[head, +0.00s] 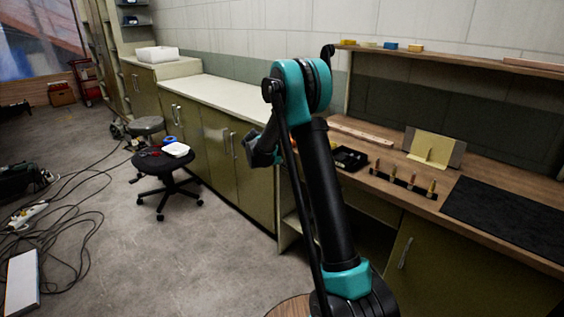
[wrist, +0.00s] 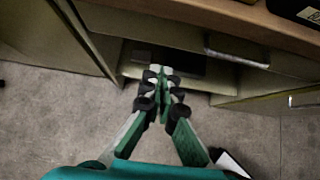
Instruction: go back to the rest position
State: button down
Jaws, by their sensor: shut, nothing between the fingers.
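My gripper (wrist: 161,76) shows in the wrist view with its green and black fingers brought together at the tips and nothing between them. It points toward the open recess (wrist: 185,65) under a wooden worktop and hangs in front of the cabinets. The grey floor lies below it. In the head view my teal and black arm is raised and folded at the elbow in the middle of the picture. The fingers cannot be made out clearly there.
A wooden workbench (head: 490,220) on the right carries a black tray (head: 349,158), a row of upright pegs on a dark strip (head: 403,186), a cream angled plate (head: 431,149) and a black mat (head: 508,212). A black stool (head: 164,170) stands left. Floor between is clear; cables (head: 75,225) lie far left.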

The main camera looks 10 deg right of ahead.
jog(key=s+d+r+m+g+y, duration=0.1)
jog(key=s+r+m+y, duration=0.1)
jog(key=s+m, duration=0.65)
jog(key=s+d+r+m+y, duration=0.15)
jog(key=s+m, duration=0.25)
jog(key=s, duration=0.9)
jog(key=s+a+f+m+y, duration=0.1)
jog(key=s+f+m+y, duration=0.1)
jog(key=s+m, duration=0.4)
jog(key=s+a+f+m+y, duration=0.1)
jog(key=s+m, duration=0.5)
jog(key=s, duration=1.1)
jog(key=shift+s+a+f+y, duration=0.25)
jog(key=shift+a+f+y, duration=0.15)
jog(key=shift+f, duration=0.25)
jog(key=shift+m, duration=0.25)
